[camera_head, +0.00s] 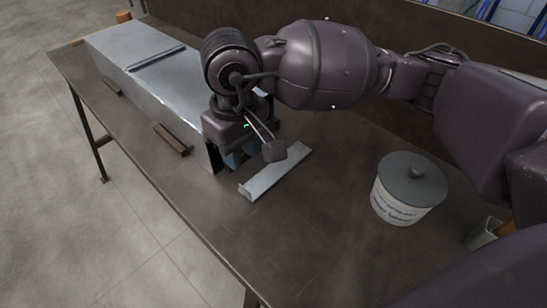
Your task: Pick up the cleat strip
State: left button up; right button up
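The cleat strip (272,175) is a light grey metal strip with a small upturned end. It lies slanted on the brown table, just right of the open end of the grey duct (165,85). My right gripper (250,158) is above and beside the strip's left side, pointing down, close to the duct's end. Its wrist and a small block on a rod hide most of its fingers, and I cannot see whether it touches the strip. My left gripper does not show.
A white sealant bucket (398,200) with a grey lid stands right of the strip. A small metal holder (483,233) is at the far right. Wooden blocks (172,140) lie along the duct's front side. The table's front middle (300,245) is clear.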

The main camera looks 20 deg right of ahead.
send_near(244, 185)
jog(key=shift+s+a+f+b, duration=0.1)
jog(key=shift+s+f+b, duration=0.1)
jog(key=shift+s+f, duration=0.3)
jog(key=shift+s+a+f+b, duration=0.1)
jog(key=shift+s+f+b, duration=0.15)
jog(key=shift+s, duration=0.5)
notch_tip(244, 185, down, 5)
jog(key=shift+a+f+b, duration=0.1)
jog(key=shift+a+b, duration=0.05)
jog(key=shift+b, duration=0.25)
jog(key=shift+f, duration=0.15)
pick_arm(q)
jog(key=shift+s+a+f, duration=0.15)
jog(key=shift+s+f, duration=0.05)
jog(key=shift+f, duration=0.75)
pick_arm(e)
grip_shut()
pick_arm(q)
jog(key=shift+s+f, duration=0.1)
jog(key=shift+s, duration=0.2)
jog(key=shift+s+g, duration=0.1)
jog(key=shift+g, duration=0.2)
